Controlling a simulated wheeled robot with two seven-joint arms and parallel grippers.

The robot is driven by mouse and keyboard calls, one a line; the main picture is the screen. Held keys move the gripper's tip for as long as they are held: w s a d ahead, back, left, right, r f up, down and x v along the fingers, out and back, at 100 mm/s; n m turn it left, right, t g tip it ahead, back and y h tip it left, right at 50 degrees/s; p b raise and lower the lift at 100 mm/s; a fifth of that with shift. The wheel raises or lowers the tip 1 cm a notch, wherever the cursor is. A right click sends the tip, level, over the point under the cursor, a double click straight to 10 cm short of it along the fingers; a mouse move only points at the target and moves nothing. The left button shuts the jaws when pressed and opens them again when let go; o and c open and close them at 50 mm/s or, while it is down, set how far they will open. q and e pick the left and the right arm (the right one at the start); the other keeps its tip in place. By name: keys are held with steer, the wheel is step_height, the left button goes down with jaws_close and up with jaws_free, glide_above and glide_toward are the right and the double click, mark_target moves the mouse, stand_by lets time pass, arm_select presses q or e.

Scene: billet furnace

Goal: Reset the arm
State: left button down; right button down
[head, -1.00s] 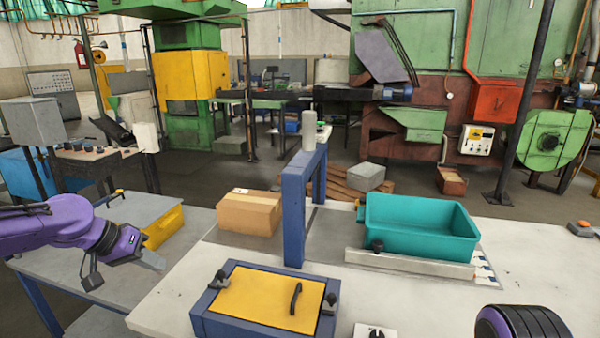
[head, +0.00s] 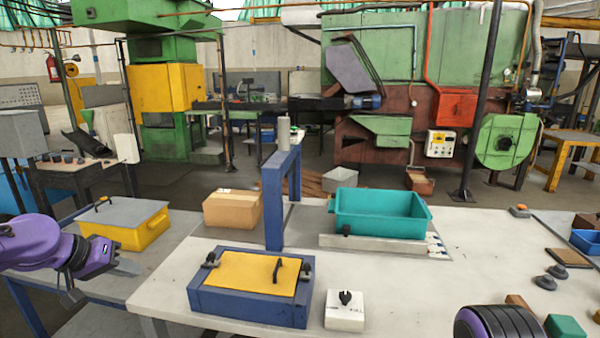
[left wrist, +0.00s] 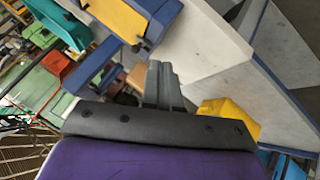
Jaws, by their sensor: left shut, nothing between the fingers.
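My left gripper (head: 128,268) is at the left side of the head view, on a purple arm, beyond the left edge of the white table (head: 180,275). Its grey fingers are shut with nothing between them; they also show in the left wrist view (left wrist: 162,88). The gripper is apart from the blue box with a yellow lid (head: 250,280) to its right and from the yellow case with a grey lid (head: 145,237) behind it. At the lower right of the head view a purple and black part of my own body shows. My right gripper is not in view.
A blue post frame (head: 274,210) stands mid-table, with a cardboard box (head: 232,208) to its left and a teal bin (head: 375,222) to its right. A white switch block (head: 344,317) sits at the front. Several small dark parts lie at the right (head: 546,282).

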arm_select(q)
step_height(320, 180, down, 11)
steer(key=w+d+n+t+y, duration=0.1)
steer(key=d+n+t+y, duration=0.2)
steer(key=n+y, duration=0.3)
steer(key=s+d+f+n+g+y+b, duration=0.1)
steer(key=s+f, duration=0.3)
steer(key=f, duration=0.3)
steer(key=s+f+n, duration=0.1)
steer(key=s+f, duration=0.3)
steer(key=f, duration=0.2)
steer(key=s+d+f+m+g, duration=0.1)
steer(key=s+f+g, duration=0.1)
steer(key=s+f, duration=0.3)
steer(key=s+d+f+m+g+b, duration=0.1)
steer(key=s+f, duration=0.5)
steer(key=s, duration=0.8)
steer(key=s+d+f+m+g+y, duration=0.1)
steer(key=s+f+g, duration=0.2)
steer(key=s+f, duration=0.3)
steer(key=s, duration=0.4)
steer(key=shift+b, duration=0.3)
